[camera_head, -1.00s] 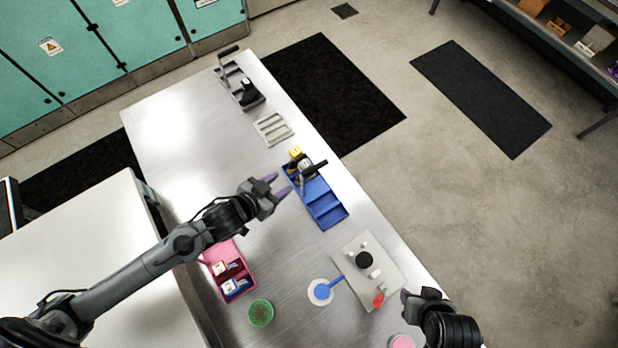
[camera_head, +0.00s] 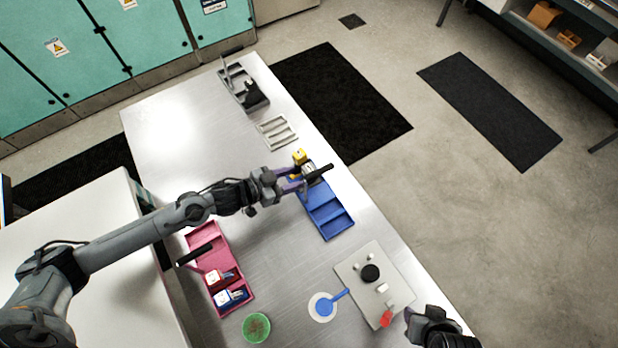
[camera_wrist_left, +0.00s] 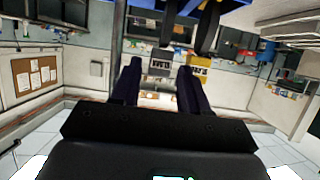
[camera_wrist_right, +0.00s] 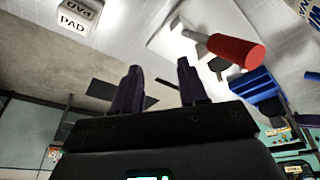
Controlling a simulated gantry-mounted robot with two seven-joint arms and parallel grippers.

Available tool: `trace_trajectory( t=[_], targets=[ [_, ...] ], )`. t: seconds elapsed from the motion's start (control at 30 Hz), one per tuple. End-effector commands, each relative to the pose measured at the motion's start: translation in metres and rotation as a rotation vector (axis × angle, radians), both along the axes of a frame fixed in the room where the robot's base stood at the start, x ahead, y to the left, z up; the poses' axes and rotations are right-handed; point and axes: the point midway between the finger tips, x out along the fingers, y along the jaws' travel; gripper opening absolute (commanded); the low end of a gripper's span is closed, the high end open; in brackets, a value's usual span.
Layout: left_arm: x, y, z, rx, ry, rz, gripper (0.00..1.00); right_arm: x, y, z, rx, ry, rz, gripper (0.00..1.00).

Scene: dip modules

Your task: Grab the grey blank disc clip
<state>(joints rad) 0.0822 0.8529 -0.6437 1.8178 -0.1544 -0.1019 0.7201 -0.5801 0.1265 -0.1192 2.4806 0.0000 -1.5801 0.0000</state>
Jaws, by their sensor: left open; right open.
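A grey clip (camera_head: 309,170) stands at the far end of the blue tray (camera_head: 327,215), with a yellow clip (camera_head: 299,156) beside it. My left gripper (camera_head: 298,178) is open, with its fingers right at the grey clip. In the left wrist view the grey clip (camera_wrist_left: 160,62) shows between the fingertips (camera_wrist_left: 158,72), and the yellow clip (camera_wrist_left: 197,70) is just to the right, close to the right finger. Whether the fingers touch the grey clip cannot be told. My right gripper (camera_head: 409,316) is open and empty near the table's lower right; its fingers also show in the right wrist view (camera_wrist_right: 160,78).
A black handle (camera_head: 319,172) sticks out by the grey clip. A grey rack (camera_head: 278,132) stands farther back.

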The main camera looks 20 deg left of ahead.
Motion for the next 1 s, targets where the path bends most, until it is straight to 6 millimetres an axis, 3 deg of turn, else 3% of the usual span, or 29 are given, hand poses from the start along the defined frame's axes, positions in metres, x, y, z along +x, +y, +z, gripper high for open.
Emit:
trace_trajectory(
  t=[0.4,0.77,1.0],
  targets=[
    [0.034,-0.024,-0.016,-0.001,-0.001,0.002,0.45,0.0,0.002,0.006,0.009,0.0,-0.004,0.43],
    [0.039,-0.028,-0.02,0.0,0.0,0.001,0.45,0.0,0.003,0.006,0.01,0.001,-0.005,0.43],
    [0.039,-0.028,-0.02,0.0,0.0,0.001,0.08,0.0,0.002,0.006,0.008,0.0,-0.004,0.43]
  ],
)
